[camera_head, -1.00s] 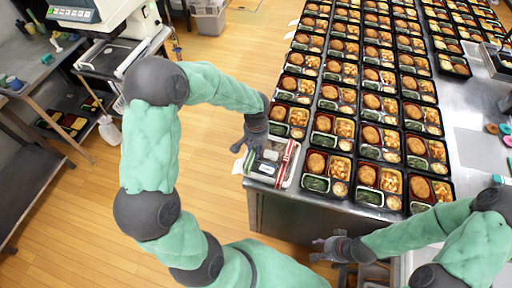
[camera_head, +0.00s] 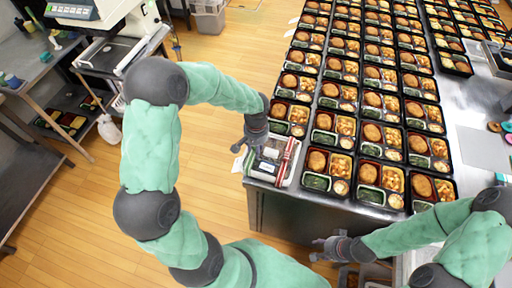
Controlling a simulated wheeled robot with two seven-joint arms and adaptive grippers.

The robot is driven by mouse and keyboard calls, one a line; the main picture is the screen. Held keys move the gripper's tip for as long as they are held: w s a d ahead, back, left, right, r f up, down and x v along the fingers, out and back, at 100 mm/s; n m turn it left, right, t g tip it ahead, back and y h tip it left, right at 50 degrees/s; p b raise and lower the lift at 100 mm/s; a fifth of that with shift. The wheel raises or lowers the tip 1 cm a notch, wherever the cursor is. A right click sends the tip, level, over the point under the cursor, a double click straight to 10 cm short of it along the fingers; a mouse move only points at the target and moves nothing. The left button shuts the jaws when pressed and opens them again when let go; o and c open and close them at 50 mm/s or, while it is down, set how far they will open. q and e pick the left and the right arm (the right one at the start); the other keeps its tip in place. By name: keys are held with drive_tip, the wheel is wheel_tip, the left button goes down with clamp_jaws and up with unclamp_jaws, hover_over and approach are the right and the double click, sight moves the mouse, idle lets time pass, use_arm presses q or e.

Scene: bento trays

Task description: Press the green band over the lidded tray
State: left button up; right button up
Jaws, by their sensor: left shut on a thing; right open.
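The lidded tray (camera_head: 264,170) sits at the near left corner of the steel table, under a clear lid. A striped strip with red and white (camera_head: 287,162) runs along its right side. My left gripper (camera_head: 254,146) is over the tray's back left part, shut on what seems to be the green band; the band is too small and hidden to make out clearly. My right gripper (camera_head: 322,250) is open and empty, low in front of the table's near edge, away from the tray.
Rows of filled bento trays (camera_head: 368,173) cover the steel table (camera_head: 290,200) right of and behind the lidded tray. A scale (camera_head: 85,12) and a side bench (camera_head: 30,65) stand at the left. Wooden floor (camera_head: 215,55) lies open left of the table.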

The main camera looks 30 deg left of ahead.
use_arm(q)
drive_tip(key=shift+f+b, duration=0.75)
drive_tip(key=shift+f, duration=0.05)
idle(0.4)
drive_tip(key=o, duration=1.6)
drive_tip(key=shift+r, duration=0.1)
drive_tip(key=shift+r+p, duration=2.75)
drive_tip(key=shift+r, duration=1.15)
